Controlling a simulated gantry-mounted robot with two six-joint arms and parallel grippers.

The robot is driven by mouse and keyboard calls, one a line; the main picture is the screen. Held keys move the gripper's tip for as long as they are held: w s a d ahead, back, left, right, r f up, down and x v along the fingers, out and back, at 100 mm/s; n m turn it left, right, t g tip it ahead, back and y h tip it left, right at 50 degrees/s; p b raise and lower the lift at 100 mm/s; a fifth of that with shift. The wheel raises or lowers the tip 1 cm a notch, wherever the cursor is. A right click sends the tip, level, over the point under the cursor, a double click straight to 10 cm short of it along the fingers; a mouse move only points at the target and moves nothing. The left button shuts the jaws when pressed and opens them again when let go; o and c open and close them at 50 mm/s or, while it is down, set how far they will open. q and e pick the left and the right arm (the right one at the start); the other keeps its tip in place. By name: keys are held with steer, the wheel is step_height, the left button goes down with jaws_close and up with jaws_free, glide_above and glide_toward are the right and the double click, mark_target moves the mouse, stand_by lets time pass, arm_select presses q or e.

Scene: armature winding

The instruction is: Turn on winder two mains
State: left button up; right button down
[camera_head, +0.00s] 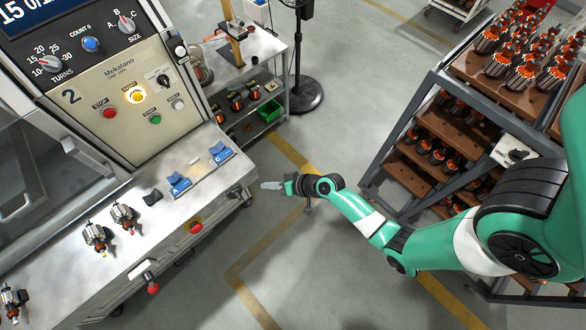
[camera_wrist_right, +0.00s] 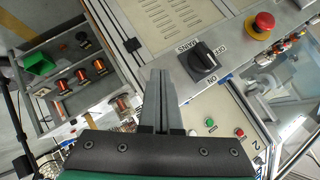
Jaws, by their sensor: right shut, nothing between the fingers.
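Winder two (camera_head: 130,80) has a beige panel marked 2 at the upper left of the head view. Its black rotary mains switch (camera_head: 235,191) is on the bench's front edge. In the right wrist view the mains switch (camera_wrist_right: 203,63) shows large, with MAINS, OFF and ON printed around it. I cannot tell for sure which label it points at. My right gripper (camera_head: 266,185) is shut and empty, in front of the switch and a little to its right. In the wrist view its fingertips (camera_wrist_right: 161,75) are just left of the knob, apparently apart from it. My left gripper is not in view.
A red emergency stop (camera_head: 197,227) is beside the switch on the bench edge. Armatures (camera_head: 124,216) and blue fixtures (camera_head: 180,185) are on the bench top. A cart (camera_head: 265,122) stands behind, and a rack of armatures (camera_head: 430,165) at right.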

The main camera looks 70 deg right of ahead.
steer(key=s+d, duration=0.1)
steer(key=s, duration=0.5)
steer(key=shift+s+d+b, duration=0.2)
steer(key=shift+d+b, duration=0.15)
steer(key=shift+d, duration=0.05)
